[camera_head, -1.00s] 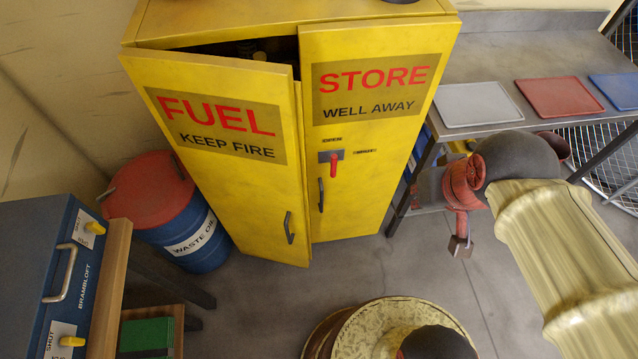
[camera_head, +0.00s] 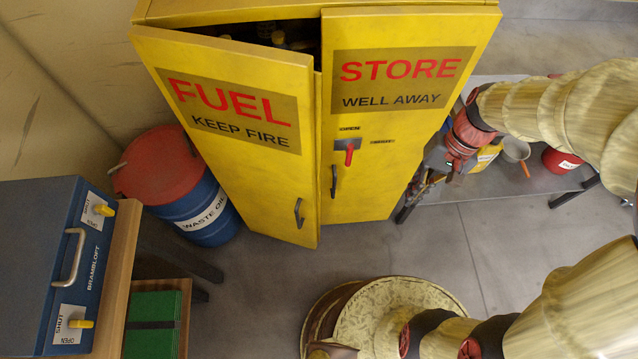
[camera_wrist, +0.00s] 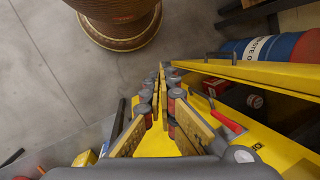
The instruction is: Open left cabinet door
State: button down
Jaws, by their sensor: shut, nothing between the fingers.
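The yellow cabinet's left door (camera_head: 225,135), marked FUEL / KEEP FIRE, stands ajar. Its free edge is forward of the right door (camera_head: 400,115), with a dark gap at the top. The left door's dark bar handle (camera_head: 298,213) is low near that edge. In the wrist view the left door (camera_wrist: 265,73) shows as a slanted slab with its handle (camera_wrist: 222,55). My gripper (camera_head: 422,186) is by the cabinet's right side, partly hard to make out. In the wrist view my gripper (camera_wrist: 164,68) is shut and empty, in front of the right door, apart from the left door's handle.
A red lever (camera_head: 349,154) is on the right door. A blue waste-oil drum (camera_head: 205,205) with a red lid stands left of the cabinet. A blue case (camera_head: 50,250) is at the left. A metal bench (camera_head: 545,185) is at the right.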

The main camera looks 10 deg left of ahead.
jog(key=w+a+f+g+y, duration=0.15)
jog(key=a+f+y, duration=0.25)
jog(key=f, duration=0.4)
jog(key=w+a+f+y, duration=0.2)
jog(key=a+f+y, duration=0.25)
jog(key=f, duration=0.35)
jog(key=w+a+f+g+y, duration=0.1)
jog(key=w+a+f+y, duration=0.1)
jog(key=a+f+y, duration=0.45)
jog(key=w+f+n+t, duration=0.2)
jog(key=w+t, duration=0.2)
jog(key=w, duration=0.1)
jog(key=a+b, duration=0.1)
jog(key=a, duration=0.8)
jog(key=shift+s+a+r+b, duration=0.25)
jog(key=shift+s+b, duration=0.1)
jog(key=shift+g, duration=0.25)
